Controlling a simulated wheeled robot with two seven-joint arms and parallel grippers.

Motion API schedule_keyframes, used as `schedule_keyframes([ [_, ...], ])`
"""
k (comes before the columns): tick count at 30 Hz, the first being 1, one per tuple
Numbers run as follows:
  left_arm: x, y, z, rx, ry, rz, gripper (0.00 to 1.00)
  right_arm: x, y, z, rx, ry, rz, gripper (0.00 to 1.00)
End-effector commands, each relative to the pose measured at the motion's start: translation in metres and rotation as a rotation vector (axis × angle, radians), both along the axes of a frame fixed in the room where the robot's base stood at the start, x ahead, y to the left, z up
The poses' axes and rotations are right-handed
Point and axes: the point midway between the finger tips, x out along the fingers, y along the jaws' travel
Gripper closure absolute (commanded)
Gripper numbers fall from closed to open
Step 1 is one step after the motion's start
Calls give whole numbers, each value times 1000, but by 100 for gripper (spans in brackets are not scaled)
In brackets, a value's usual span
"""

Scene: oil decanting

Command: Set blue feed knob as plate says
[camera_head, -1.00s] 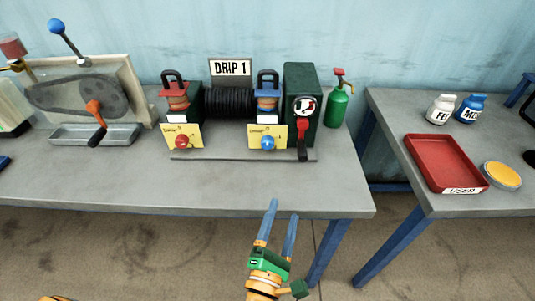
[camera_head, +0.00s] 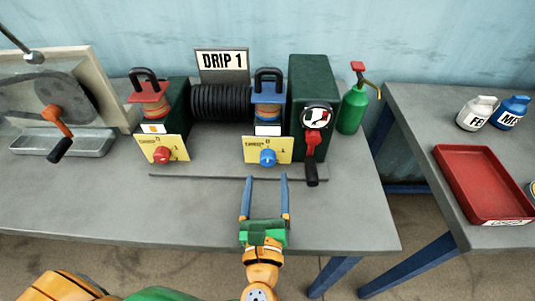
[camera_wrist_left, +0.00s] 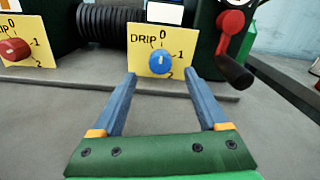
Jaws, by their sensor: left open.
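The blue feed knob (camera_head: 267,157) sits on a yellow dial plate (camera_head: 253,148) under the blue-topped oiler (camera_head: 268,97). The sign plate (camera_head: 222,62) behind reads "DRIP 1". My left gripper (camera_head: 265,180) is open and empty, in front of the knob and apart from it. In the left wrist view its fingers (camera_wrist_left: 160,78) lie either side of the knob, short of it. My right gripper is not in view.
A red knob (camera_head: 162,154) on a similar dial is to the left. A red lever with a black grip (camera_head: 312,170) hangs close right of the blue knob. A green oil can (camera_head: 352,105) stands beyond it. The bench front is clear.

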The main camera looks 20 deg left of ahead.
Motion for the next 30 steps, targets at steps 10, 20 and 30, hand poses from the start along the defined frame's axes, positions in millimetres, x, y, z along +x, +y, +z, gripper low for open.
schedule_keyframes([
  [10, 53, 16, 2, 4, -2, 2, 24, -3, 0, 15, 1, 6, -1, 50],
  [20, 54, 16, 1, 2, 0, 1, 50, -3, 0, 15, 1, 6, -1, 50],
  [30, 54, 16, 1, 7, 1, 1, 100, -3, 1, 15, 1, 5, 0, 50],
])
